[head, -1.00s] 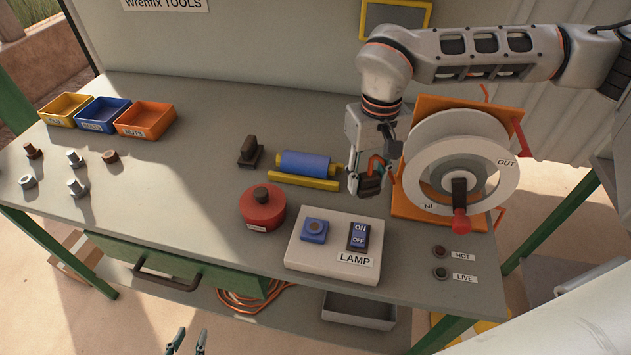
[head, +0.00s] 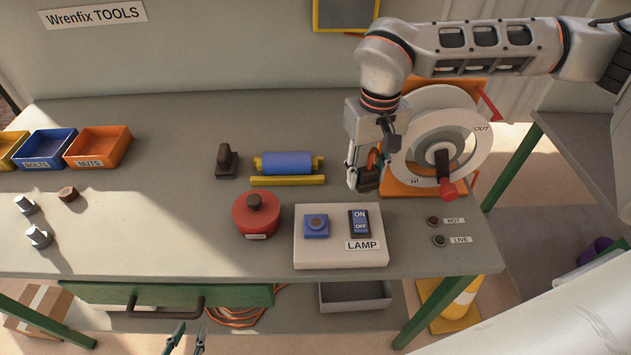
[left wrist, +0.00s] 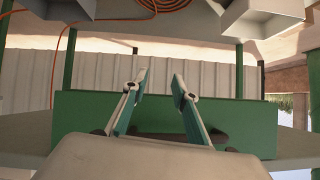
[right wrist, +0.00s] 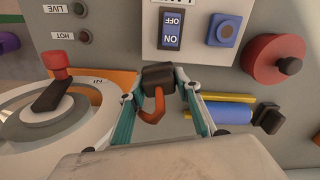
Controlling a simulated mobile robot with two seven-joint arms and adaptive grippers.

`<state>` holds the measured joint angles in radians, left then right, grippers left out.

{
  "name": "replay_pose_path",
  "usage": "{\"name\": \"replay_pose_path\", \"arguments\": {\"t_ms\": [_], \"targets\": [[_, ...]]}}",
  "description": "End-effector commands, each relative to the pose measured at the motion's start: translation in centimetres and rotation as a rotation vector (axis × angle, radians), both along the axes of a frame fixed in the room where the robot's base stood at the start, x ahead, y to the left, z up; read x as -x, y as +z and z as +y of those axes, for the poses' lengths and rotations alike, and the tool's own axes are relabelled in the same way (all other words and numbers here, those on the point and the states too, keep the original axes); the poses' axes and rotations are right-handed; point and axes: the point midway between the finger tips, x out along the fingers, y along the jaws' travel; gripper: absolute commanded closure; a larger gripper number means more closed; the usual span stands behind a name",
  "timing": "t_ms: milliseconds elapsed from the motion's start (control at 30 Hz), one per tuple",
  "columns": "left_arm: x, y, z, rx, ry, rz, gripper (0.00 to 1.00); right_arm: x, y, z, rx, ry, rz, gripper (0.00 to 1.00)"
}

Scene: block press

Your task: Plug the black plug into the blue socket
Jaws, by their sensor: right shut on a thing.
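The blue socket (head: 317,226) is a blue square with a round face on the left part of the white lamp box (head: 340,255). It also shows at the upper right of the right wrist view (right wrist: 223,30). My right gripper (head: 366,182) is shut on the black plug (right wrist: 158,76), which has an orange cable end; the plug also shows in the head view (head: 369,178). The plug is behind the box and right of the socket, apart from both. My left gripper (head: 186,338) is at the bottom edge; in the left wrist view (left wrist: 160,82) its fingers are apart and empty.
An ON/OFF switch (head: 360,222) is beside the socket. A red round pot (head: 256,214), a blue roller (head: 288,163) and a dark stamp-like block (head: 227,161) lie to the left. The front table strip is clear.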

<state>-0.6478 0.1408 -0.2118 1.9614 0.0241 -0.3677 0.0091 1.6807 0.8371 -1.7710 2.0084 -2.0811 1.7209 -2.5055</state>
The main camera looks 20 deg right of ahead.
Motion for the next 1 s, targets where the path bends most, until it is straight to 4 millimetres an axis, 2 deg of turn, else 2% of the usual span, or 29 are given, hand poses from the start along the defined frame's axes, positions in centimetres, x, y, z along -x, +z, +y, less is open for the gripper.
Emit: {"name": "replay_pose_path", "arguments": {"t_ms": [233, 267, 300, 367, 467, 600, 700, 833, 1000], "targets": [[0.0, 0.0, -0.1, 0.001, 0.000, 0.000, 0.72, 0.0, 0.0, 0.0, 0.000, 0.000, 0.000, 0.86], [0.0, 0.0, -0.1, 0.001, 0.000, 0.000, 0.70, 0.0, 0.0, 0.0, 0.000, 0.000, 0.000, 0.86], [0.0, 0.0, -0.1, 0.001, 0.000, 0.000, 0.60, 0.0, 0.0, 0.1, 0.000, -0.001, 0.000, 0.86], [0.0, 0.2, -0.1, 0.001, 0.000, 0.000, 0.60, 0.1, 0.3, 0.6, 0.002, -0.005, 0.000, 0.86], [0.1, 0.8, 0.0, -0.001, 0.000, 0.002, 0.60, 0.6, 1.2, 2.7, 0.010, -0.040, 0.002, 0.86], [0.3, 1.4, 0.3, -0.006, 0.007, 0.013, 0.60, 1.9, 3.1, 7.2, 0.015, -0.135, 0.000, 0.86], [0.5, 1.5, 1.0, -0.015, 0.015, 0.022, 0.60, 2.9, 4.1, 9.8, 0.010, -0.204, 0.000, 0.86], [0.7, 1.2, 1.8, -0.026, 0.026, 0.035, 0.60, 3.7, 4.9, 11.6, 0.004, -0.264, 0.002, 0.86], [1.1, 0.6, 1.7, -0.025, 0.028, 0.047, 0.60, 3.8, 5.1, 12.0, 0.002, -0.283, 0.000, 0.86]]}}
